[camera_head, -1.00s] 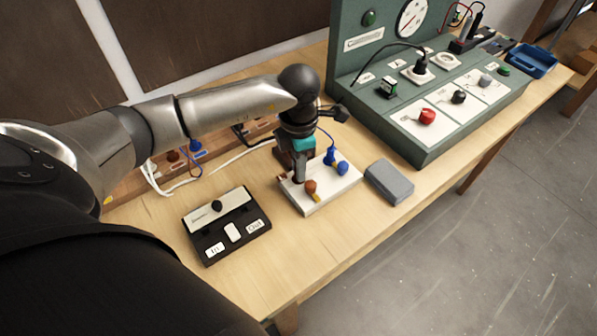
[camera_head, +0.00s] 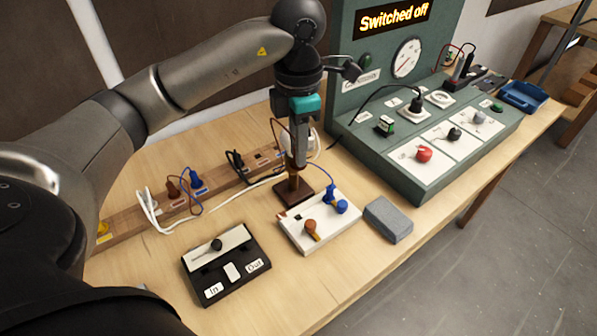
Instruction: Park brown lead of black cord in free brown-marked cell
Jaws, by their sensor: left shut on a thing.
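My left gripper (camera_head: 295,165) is shut on the brown lead (camera_head: 294,183), just behind the white terminal block (camera_head: 300,243). A thin brown wire arcs beside the gripper's left side. The block has a brown-orange lever (camera_head: 311,228) and a blue lever (camera_head: 341,207). The blue lead (camera_head: 331,195) stands in its blue side. The wooden rail (camera_head: 130,212) behind holds a brown plug (camera_head: 172,188) and a blue plug (camera_head: 195,181). A black plug (camera_head: 235,158) sits farther right along it. The rail's right end is partly hidden by the gripper. My right gripper is not in view.
A black In/Out box (camera_head: 222,262) stands in front left. A grey block (camera_head: 388,219) lies right of the terminal block. The green panel (camera_head: 400,165), its display reading "Switched off", bounds the right. White cables (camera_head: 235,190) cross the table before the rail.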

